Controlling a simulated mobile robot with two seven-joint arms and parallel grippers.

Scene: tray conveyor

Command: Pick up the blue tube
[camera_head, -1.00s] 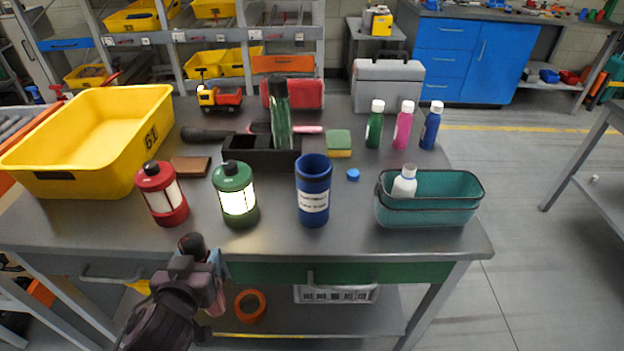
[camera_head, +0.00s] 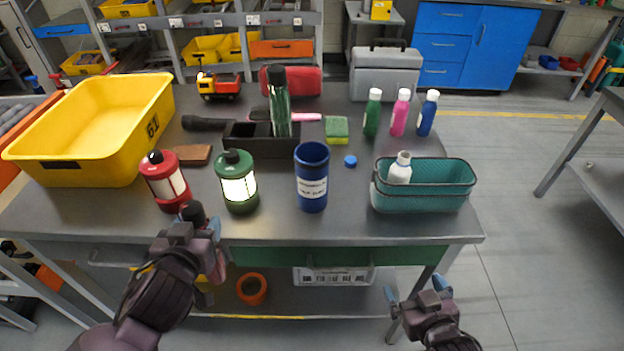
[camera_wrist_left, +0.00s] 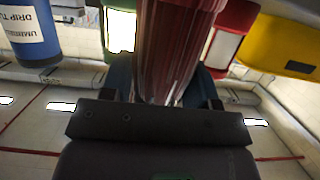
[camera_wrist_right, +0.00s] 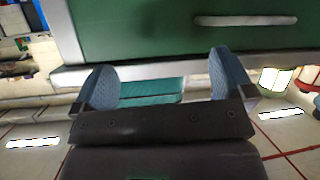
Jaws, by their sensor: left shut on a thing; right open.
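The blue tube (camera_head: 312,190) stands upright and open-topped near the front middle of the table (camera_head: 270,225), with a white label. It also shows at the upper left of the left wrist view (camera_wrist_left: 28,45). My left gripper (camera_head: 203,250) is in front of the table edge, left of the tube, shut on a red ribbed bottle (camera_wrist_left: 172,45) with a black cap. The gripper hides much of that bottle in the head view. My right gripper (camera_head: 428,290) is open and empty, below and in front of the table's right front corner.
A green lantern (camera_head: 237,185) stands left of the tube, with a red lantern (camera_head: 165,182) farther left. A teal basket (camera_head: 430,200) holding a white bottle (camera_head: 400,168) is to the right. A blue cap (camera_head: 350,161) lies behind the tube.

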